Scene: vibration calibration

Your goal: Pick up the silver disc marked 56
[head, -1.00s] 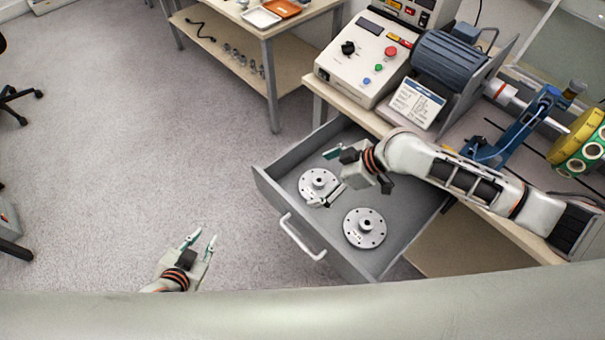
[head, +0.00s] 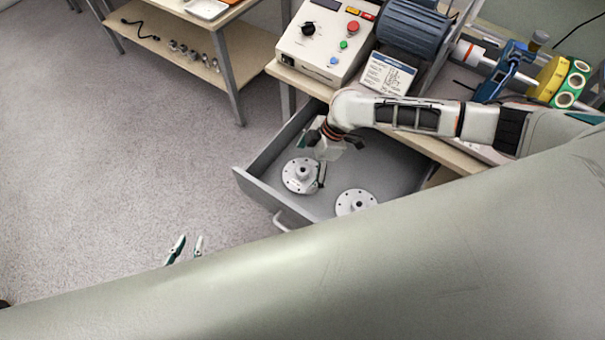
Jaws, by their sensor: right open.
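Two silver discs with raised hubs lie in the open grey drawer (head: 262,190). One disc (head: 294,181) is at the left, the other disc (head: 346,207) is nearer and to the right, its lower edge hidden by a pale foreground surface. I cannot read any number on either. My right gripper (head: 314,160) is open and empty, reaching down over the drawer. One finger is beside the left disc's right edge; I cannot tell if it touches. My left gripper (head: 184,248) is open and empty over the floor, left of the drawer, mostly hidden.
The bench with a control box (head: 322,40), blue motor (head: 412,28) and paper label (head: 388,74) stands behind the drawer. A low shelf table (head: 190,50) is at the back left. The left floor is clear.

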